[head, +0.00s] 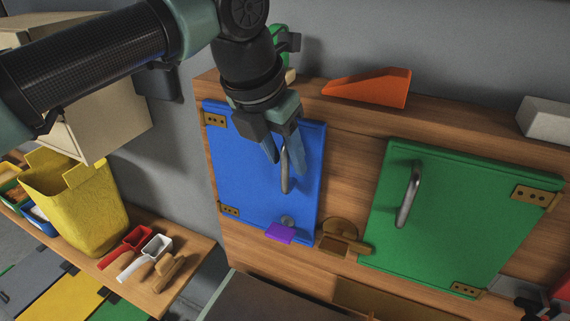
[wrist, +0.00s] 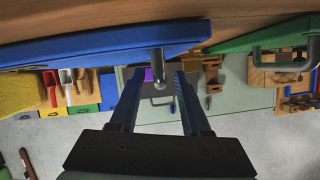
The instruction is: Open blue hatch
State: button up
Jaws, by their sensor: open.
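The blue hatch (head: 240,175) is a flat panel on the wooden board, with brass hinges on its left edge. It looks shut or nearly so. Its grey bar handle (head: 286,182) stands near the right edge. A purple latch piece (head: 280,233) sits at its lower right corner. My gripper (head: 286,164) is open at the handle's upper part, one finger on each side. In the wrist view the blue hatch (wrist: 110,45) is at the top, and its handle (wrist: 158,62) lies between my open fingertips (wrist: 160,74). I cannot tell whether either finger touches it.
A green hatch (head: 460,215) with a handle is to the right. A wooden latch (head: 343,235) sits between the hatches. An orange wedge (head: 370,88) and a white block (head: 545,118) lie on top of the board. A yellow bin (head: 80,205) stands at left.

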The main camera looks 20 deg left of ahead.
jog(key=shift+w+f, duration=0.15)
jog(key=shift+f, duration=0.1)
grip_shut()
dwell(1.4)
